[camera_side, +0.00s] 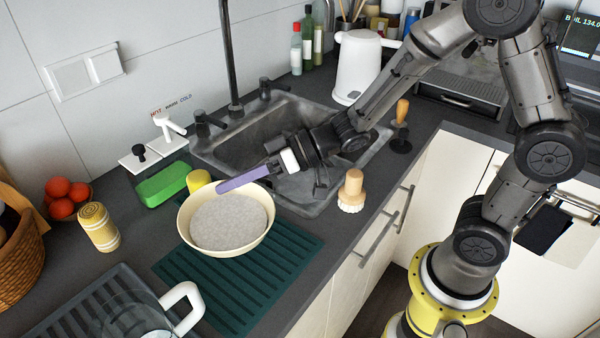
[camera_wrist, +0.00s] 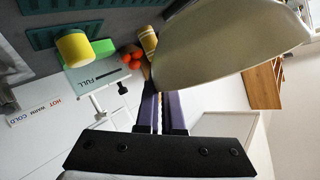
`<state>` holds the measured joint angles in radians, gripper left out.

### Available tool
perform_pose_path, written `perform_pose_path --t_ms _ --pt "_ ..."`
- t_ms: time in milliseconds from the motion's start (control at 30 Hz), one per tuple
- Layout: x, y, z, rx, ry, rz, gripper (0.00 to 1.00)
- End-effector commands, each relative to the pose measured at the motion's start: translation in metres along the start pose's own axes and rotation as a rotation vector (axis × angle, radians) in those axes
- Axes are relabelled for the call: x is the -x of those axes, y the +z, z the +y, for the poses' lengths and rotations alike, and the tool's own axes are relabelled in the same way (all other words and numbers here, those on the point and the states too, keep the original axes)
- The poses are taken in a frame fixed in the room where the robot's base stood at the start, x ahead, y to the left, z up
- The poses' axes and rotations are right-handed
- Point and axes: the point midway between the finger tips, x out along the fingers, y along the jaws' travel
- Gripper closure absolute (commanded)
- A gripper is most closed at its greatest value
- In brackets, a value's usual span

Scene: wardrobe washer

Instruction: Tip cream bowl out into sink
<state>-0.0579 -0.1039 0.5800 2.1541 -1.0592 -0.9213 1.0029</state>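The cream bowl (camera_side: 184,222) is upright over the dark green ribbed mat, left of the sink, and holds a flat grey mass. Whether its base touches the mat I cannot tell. My gripper (camera_side: 243,180) reaches across the sink from the right, its purple fingers at the bowl's back rim. In the wrist view the fingers (camera_wrist: 159,95) are close together at the edge of the bowl (camera_wrist: 230,50) and appear shut on its rim. The bowl's contents are hidden there. The grey sink (camera_side: 265,128) lies behind and right of the bowl, partly covered by my arm.
A green block (camera_side: 162,185) and a yellow cylinder (camera_side: 199,180) stand behind the bowl. A wooden-handled brush (camera_side: 352,190) stands at the sink's front right. A glass jug (camera_side: 135,315) is at the front left. The tall tap (camera_side: 230,60) rises behind the sink.

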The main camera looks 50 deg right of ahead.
Motion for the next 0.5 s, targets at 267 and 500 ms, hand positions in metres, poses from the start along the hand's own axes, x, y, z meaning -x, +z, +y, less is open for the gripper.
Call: perform_pose_path --t_ms 267,500 --pt "0.013 -0.053 0.103 0.013 -0.048 -0.029 1.0" --pt "0.069 -0.056 0.218 -0.001 -0.018 -0.011 1.0"
